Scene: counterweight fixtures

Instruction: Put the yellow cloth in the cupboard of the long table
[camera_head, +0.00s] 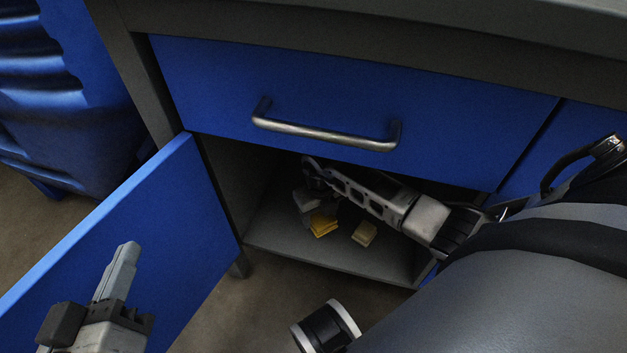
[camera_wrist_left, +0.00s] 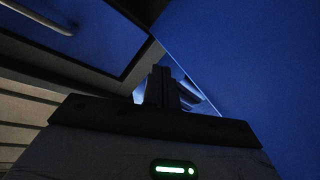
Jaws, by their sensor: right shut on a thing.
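The cupboard (camera_head: 335,262) of the long table stands open under a blue drawer, its blue door (camera_head: 165,215) swung out to the left. My right gripper (camera_head: 318,208) reaches into the cupboard from the right. It is shut on the yellow cloth (camera_head: 323,225), a small folded bundle low over the cupboard floor. I cannot tell whether the cloth touches the floor. My left gripper (camera_head: 124,262) is in front of the open door and looks shut and empty. Its dark fingers show close together in the left wrist view (camera_wrist_left: 163,88).
A pale yellow block-like thing (camera_head: 365,233) lies on the cupboard floor, right of the cloth. The closed drawer's metal handle (camera_head: 325,132) sticks out above the opening. A blue ribbed container (camera_head: 60,95) stands left of the table. My right arm covers the cupboard's right side.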

